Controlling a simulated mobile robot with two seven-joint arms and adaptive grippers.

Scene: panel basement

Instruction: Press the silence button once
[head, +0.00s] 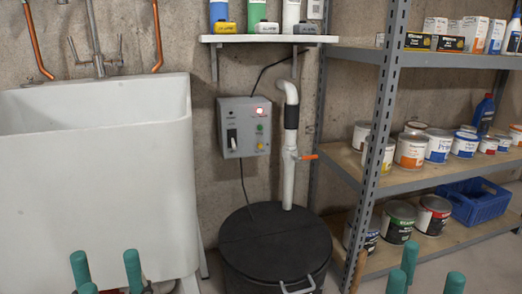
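A grey control panel (246,127) is mounted on the wall in the middle of the head view. The labels are too small to read, so I cannot tell which control is the silence button. My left gripper (106,271) and my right gripper (428,274) show teal fingers spread apart at the bottom edge, empty and well away from the panel.
A white sink (95,170) stands left of the panel. A black-lidded pit (275,245) with a white pipe (289,170) is below and right. A shelf (265,38) with bottles hangs above. Metal shelving (385,110) with paint cans fills the right. Space before the panel looks free.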

